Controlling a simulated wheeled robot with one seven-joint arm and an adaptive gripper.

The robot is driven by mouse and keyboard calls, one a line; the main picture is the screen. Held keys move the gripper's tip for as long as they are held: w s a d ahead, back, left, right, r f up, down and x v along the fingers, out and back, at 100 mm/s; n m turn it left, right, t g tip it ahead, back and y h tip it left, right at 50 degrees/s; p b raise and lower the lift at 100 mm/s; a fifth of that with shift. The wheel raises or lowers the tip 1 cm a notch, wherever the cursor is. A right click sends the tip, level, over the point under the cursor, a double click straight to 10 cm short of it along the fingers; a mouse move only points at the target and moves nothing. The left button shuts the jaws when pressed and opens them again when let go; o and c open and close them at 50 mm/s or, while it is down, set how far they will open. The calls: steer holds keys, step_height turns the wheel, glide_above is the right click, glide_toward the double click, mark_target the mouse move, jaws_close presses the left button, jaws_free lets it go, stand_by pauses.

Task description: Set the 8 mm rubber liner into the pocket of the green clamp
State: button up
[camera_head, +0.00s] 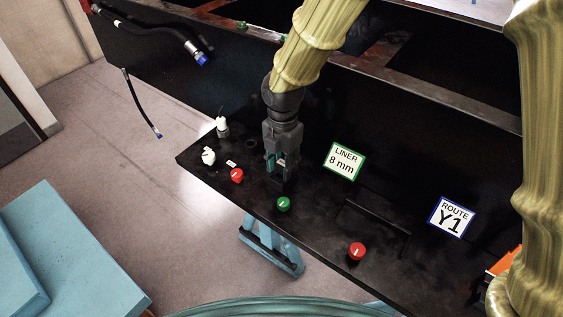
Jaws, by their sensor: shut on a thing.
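My gripper (281,178) points down over the front left part of the black bench. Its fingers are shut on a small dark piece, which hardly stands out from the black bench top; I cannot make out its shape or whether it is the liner. A round green piece with a pale mark (283,204) is on the bench just in front of the fingertips. A small green object (242,25) is on the rusty rail at the back. I cannot tell which green thing is the clamp, and no pocket can be made out.
Red round pieces stand at the left (237,175) and front right (357,250). White fittings (208,156) are near the bench's left corner. A "LINER 8 mm" sign (343,161), a "ROUTE Y1" sign (451,216) and a dark bar (376,226) lie to the right. Hoses (160,32) hang behind.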

mark_target(282, 164)
steer(key=shift+f+b, duration=0.3)
steer(key=shift+f, duration=0.6)
steer(key=o, duration=1)
step_height(282, 164, up, 12)
stand_by(0.5)
